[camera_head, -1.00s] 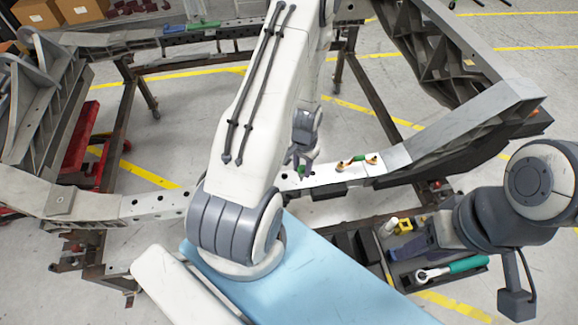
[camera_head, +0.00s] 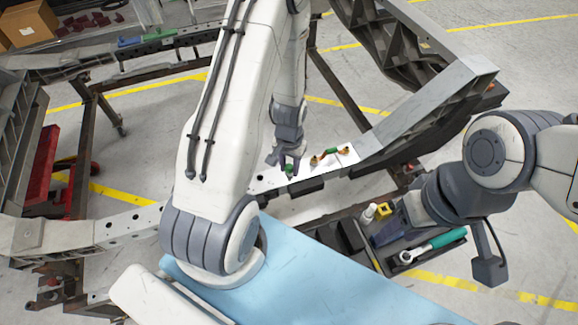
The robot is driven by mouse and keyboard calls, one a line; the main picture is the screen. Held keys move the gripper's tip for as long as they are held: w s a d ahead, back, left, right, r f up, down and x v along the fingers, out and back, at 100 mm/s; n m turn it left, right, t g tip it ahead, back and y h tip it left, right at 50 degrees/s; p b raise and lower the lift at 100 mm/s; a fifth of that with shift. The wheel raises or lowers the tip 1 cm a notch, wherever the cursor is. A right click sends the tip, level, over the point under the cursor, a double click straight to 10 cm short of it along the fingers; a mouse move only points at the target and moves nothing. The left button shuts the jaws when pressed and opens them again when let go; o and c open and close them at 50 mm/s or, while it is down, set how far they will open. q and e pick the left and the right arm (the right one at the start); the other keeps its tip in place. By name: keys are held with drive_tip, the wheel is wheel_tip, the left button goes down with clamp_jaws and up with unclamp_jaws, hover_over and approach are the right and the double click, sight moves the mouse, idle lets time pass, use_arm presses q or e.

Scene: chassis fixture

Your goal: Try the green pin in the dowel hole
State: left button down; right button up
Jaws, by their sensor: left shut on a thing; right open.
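A small green pin (camera_head: 290,169) shows at the fingertips of my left gripper (camera_head: 284,162), which is shut on it. The pin is at the top of the pale front beam (camera_head: 265,182). I cannot tell whether it touches the beam or stands in a hole. The dowel hole cannot be made out; the gripper and arm may cover it. My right gripper (camera_head: 388,231) is at the right, over the tool tray and away from the beam. It is open, and its fingertips are hard to make out.
The dark tray (camera_head: 374,257) holds a green-handled ratchet (camera_head: 440,244), a yellow piece (camera_head: 383,209) and a white cylinder (camera_head: 369,213). A light blue surface (camera_head: 300,275) lies in front.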

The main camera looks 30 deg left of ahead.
use_arm(q)
drive_tip(key=shift+r+p, duration=2.2)
drive_tip(key=shift+r, duration=0.6)
